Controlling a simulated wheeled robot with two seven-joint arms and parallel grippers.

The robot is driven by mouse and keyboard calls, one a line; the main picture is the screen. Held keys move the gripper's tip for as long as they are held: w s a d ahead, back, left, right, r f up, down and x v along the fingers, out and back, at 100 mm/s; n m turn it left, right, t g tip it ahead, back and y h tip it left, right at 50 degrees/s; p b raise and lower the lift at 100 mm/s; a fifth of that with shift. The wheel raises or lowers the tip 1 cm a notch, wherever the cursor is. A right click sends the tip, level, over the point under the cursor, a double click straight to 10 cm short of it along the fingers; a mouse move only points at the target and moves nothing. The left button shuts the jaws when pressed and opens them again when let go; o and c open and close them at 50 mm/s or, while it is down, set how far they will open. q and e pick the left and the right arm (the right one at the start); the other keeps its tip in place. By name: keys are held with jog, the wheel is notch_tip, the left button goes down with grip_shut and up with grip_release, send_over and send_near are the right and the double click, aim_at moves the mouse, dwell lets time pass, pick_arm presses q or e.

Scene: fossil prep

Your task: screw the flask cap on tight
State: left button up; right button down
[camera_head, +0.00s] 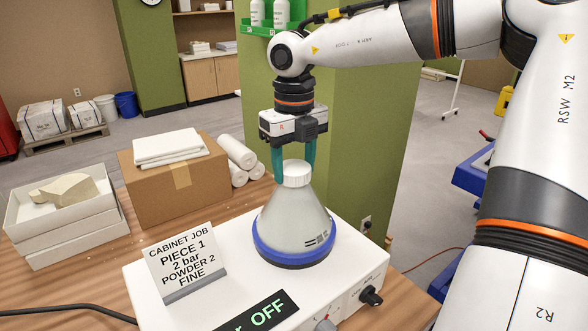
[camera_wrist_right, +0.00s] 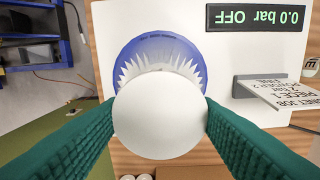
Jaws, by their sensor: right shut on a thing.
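The flask (camera_head: 295,228) is a grey-white cone with a blue base ring, standing upright on the white control unit (camera_head: 150,284). Its white ribbed cap (camera_head: 297,174) sits on the neck. My right gripper (camera_head: 294,165) comes from above with its green fingers on either side of the cap. In the right wrist view the cap (camera_wrist_right: 158,115) shows as a white disc between the two green fingers (camera_wrist_right: 155,125), which are shut on it. The flask's blue ring (camera_wrist_right: 150,48) shows behind the cap there. How far the cap is threaded cannot be seen. My left gripper is not in view.
A sign card (camera_head: 185,262) stands on the unit left of the flask. The unit's display (camera_head: 262,313) reads OFF. A cardboard box (camera_head: 180,190) with folded white cloths, white rolls (camera_head: 238,152) and a tray box with a fossil (camera_head: 65,235) stand behind and left on the wooden table.

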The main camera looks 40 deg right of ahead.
aim_at(294, 167)
jog(key=m, duration=1.2)
jog(key=shift+c, duration=2.2)
grip_release()
jog(key=shift+m, duration=0.3)
notch_tip(294, 167, up, 7)
jog(key=p, duration=0.4)
jog(key=shift+p, duration=0.3)
